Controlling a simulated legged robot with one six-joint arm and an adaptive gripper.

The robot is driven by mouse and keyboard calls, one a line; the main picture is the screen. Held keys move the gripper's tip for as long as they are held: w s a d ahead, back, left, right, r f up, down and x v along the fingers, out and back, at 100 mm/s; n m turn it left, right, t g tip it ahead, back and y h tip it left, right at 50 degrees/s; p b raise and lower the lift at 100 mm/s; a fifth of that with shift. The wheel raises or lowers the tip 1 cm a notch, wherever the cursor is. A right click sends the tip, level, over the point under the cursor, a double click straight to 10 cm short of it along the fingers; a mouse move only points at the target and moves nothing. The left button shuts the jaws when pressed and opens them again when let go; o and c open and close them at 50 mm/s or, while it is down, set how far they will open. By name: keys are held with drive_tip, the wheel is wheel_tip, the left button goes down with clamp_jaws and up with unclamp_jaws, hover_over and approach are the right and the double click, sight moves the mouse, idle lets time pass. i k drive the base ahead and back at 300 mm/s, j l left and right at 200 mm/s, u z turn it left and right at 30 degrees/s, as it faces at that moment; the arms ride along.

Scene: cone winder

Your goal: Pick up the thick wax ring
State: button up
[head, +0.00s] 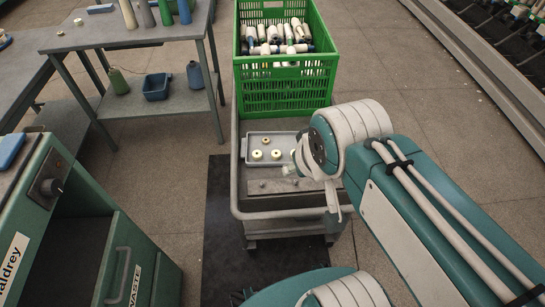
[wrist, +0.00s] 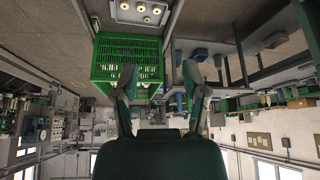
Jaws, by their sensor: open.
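Several small cream rings with dark centres lie in a grey tray (head: 286,142) on the cart. In the head view I see one at left (head: 257,154), one at right (head: 276,154) and one farther back (head: 262,138). In the wrist view rings (wrist: 140,8) show at the top edge. I cannot tell which is the thick wax ring. My gripper (head: 312,186) is open and empty, at the right front of the tray and apart from the rings. Its two fingers also show spread in the wrist view (wrist: 160,72). My wrist hides the tray's right side.
A green crate (head: 285,98) of yarn cones stands on the cart behind the tray. The cart has a grey rim (head: 270,215). A table (head: 120,38) with cones is at back left, and a green waste cabinet (head: 90,260) at front left.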

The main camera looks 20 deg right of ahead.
sight(276, 154)
drive_tip(key=i+j+z, duration=0.25)
drive_tip(key=j+z, duration=0.25)
drive_tip(key=i+j+z, duration=0.3)
